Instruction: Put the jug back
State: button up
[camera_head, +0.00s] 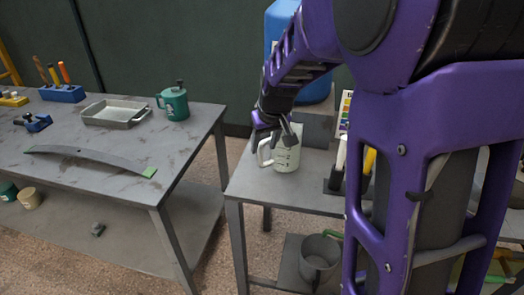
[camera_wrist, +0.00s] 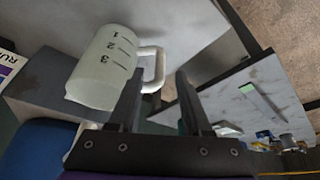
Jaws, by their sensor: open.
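The jug (camera_head: 288,156) is pale and translucent with dark measuring marks. It stands upright on the grey right-hand table (camera_head: 250,187), with its handle on the left. My gripper (camera_head: 276,132) is open just above and beside the jug, on its handle side. In the wrist view the jug (camera_wrist: 98,72) is at the upper left, and its handle reaches toward the space between the fingers of my gripper (camera_wrist: 160,72). The left finger overlaps part of the handle in the picture. I cannot tell whether they touch.
A blue container (camera_head: 284,32) and a grey block stand behind the jug. A dark holder with upright tools (camera_head: 338,175) is close on its right. The left table bears a grey tray (camera_head: 112,113), a green canister (camera_head: 173,104) and a curved strip (camera_head: 88,157). A gap separates the tables.

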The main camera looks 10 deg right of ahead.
jog(key=v, duration=0.6)
jog(key=shift+p, duration=0.35)
jog(key=shift+r, duration=0.2)
